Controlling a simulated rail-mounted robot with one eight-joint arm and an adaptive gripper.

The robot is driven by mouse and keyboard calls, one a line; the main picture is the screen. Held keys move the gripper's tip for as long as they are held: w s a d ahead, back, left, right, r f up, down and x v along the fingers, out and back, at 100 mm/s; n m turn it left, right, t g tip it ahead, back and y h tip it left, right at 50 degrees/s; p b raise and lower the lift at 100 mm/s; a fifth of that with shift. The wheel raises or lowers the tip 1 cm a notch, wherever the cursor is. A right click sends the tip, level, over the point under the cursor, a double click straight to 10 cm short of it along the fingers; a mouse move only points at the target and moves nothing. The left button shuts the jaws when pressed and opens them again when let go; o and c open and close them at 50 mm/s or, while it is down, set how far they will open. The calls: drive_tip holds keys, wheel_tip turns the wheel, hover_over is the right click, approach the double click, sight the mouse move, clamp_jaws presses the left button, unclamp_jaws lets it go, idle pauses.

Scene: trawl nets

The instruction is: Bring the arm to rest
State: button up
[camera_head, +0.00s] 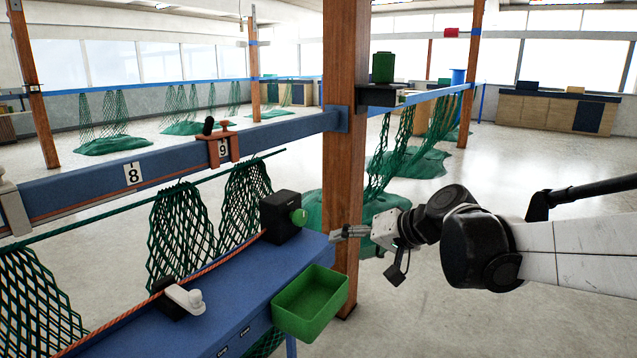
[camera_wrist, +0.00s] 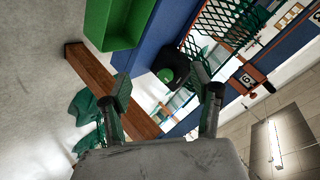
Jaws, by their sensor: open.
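My gripper (camera_head: 345,234) is at the end of my arm, which reaches in from the right in the head view. It is in front of the wooden post, just right of the blue bench's end. In the wrist view my gripper (camera_wrist: 162,98) has its two fingers spread apart with nothing between them. The black box with a green knob (camera_head: 281,217) stands on the bench left of the fingertips; it also shows beyond the fingers in the wrist view (camera_wrist: 168,73).
A green tray (camera_head: 311,303) hangs at the front of the blue bench (camera_head: 235,291), below my gripper. The wooden post (camera_head: 345,150) stands close behind it. The floor at right (camera_head: 440,325) is clear.

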drive_tip(key=s+d+f+h+p, duration=0.1)
drive_tip(key=s+d+h, duration=0.3)
drive_tip(key=s, duration=0.8)
drive_tip(key=s+d+f+h+p, duration=0.1)
drive_tip(key=s+d+h+p, duration=0.2)
drive_tip(key=s+d, duration=0.5)
drive_tip(key=s+h, duration=0.1)
drive_tip(key=s, duration=0.3)
drive_tip(key=shift+s+d+f, duration=0.2)
drive_tip(key=shift+s+d, duration=0.2)
drive_tip(key=shift+w+d, duration=0.2)
drive_tip(key=shift+w, duration=0.1)
idle(0.5)
